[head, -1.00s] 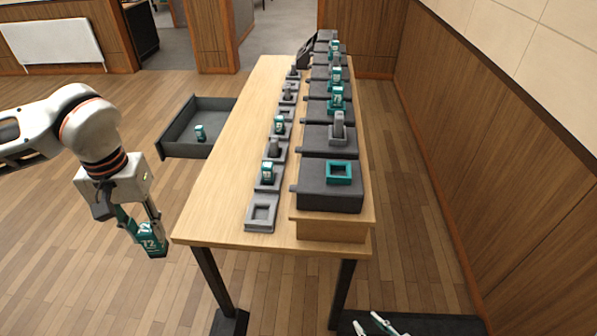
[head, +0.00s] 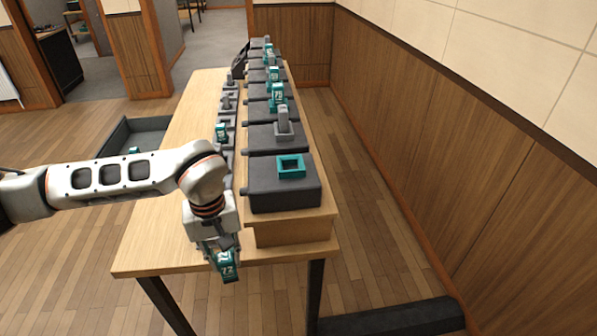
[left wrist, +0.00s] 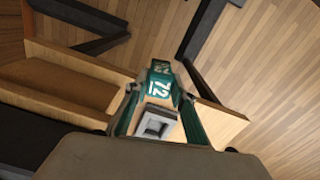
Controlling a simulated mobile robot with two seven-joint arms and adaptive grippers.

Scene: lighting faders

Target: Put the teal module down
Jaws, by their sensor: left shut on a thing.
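The teal module (head: 226,266), marked 72, hangs in my left gripper (head: 221,248) over the near edge of the wooden table in the head view. The left wrist view shows the module (left wrist: 160,88) between the two fingers, with a grey square part at its near end. My left gripper is shut on it. A dark block with an empty teal square socket (head: 291,159) stands on the raised shelf, behind and to the right of the gripper. My right gripper is not in view.
More dark blocks line the raised shelf, some holding teal modules (head: 277,96) and one a grey module (head: 283,122). A row of grey holders with another teal module (head: 221,132) runs alongside, partly hidden by my arm. Bare tabletop (head: 150,236) lies near left.

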